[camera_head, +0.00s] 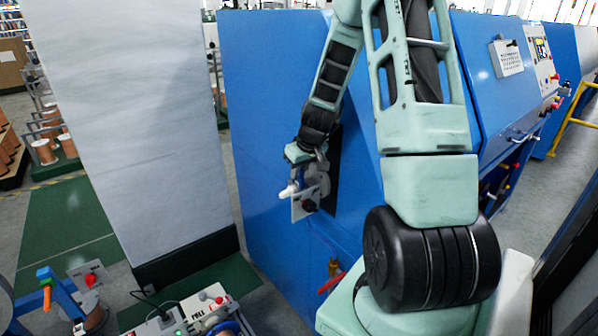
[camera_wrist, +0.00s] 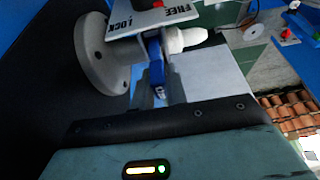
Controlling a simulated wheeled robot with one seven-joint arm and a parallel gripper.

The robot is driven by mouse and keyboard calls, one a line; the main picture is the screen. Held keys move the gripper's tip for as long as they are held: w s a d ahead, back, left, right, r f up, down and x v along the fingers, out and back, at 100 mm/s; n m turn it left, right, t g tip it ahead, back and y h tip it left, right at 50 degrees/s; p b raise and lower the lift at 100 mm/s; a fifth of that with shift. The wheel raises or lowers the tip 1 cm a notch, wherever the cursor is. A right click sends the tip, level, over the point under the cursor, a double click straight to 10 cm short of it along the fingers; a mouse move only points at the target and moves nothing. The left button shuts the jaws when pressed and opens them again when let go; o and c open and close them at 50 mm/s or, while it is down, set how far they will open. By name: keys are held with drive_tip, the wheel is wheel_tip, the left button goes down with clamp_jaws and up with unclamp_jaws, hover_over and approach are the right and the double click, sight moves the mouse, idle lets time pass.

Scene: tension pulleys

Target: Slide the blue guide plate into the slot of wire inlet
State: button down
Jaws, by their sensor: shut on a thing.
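In the wrist view, my gripper (camera_wrist: 163,88) reaches up from its teal body and is shut on the small blue guide plate (camera_wrist: 156,60). The blue plate stands close beneath a grey bracket marked FREE and LOCK (camera_wrist: 155,22), next to a round grey flange (camera_wrist: 103,55) and a white knob (camera_wrist: 187,40). These look like the wire inlet. The slot is hidden, and I cannot tell whether the plate is inside it or only beside it. In the head view, my gripper (camera_head: 318,165) is at the grey inlet parts on the blue machine's side; the blue plate is not distinguishable there.
The blue machine (camera_head: 270,110) stands behind my arm. A tall grey panel (camera_head: 135,120) stands to the left. A control box (camera_head: 190,318) and another blue FREE/LOCK fixture (camera_head: 70,300) are at lower left. Copper spools (camera_head: 45,150) stand at far left.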

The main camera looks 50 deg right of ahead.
drive_tip(key=shift+f, duration=0.1)
drive_tip(key=shift+f+b, duration=0.7)
drive_tip(key=shift+b, duration=0.1)
drive_tip(key=shift+f+b, duration=0.25)
drive_tip(key=shift+b, duration=0.15)
drive_tip(key=c, duration=1.3)
unclamp_jaws()
drive_tip(key=shift+s, duration=0.1)
drive_tip(key=shift+c, duration=0.2)
drive_tip(key=shift+s+d, duration=0.1)
drive_tip(key=shift+r, duration=0.3)
drive_tip(key=b+v, duration=0.1)
drive_tip(key=v, duration=1.6)
drive_tip(key=shift+a, duration=0.4)
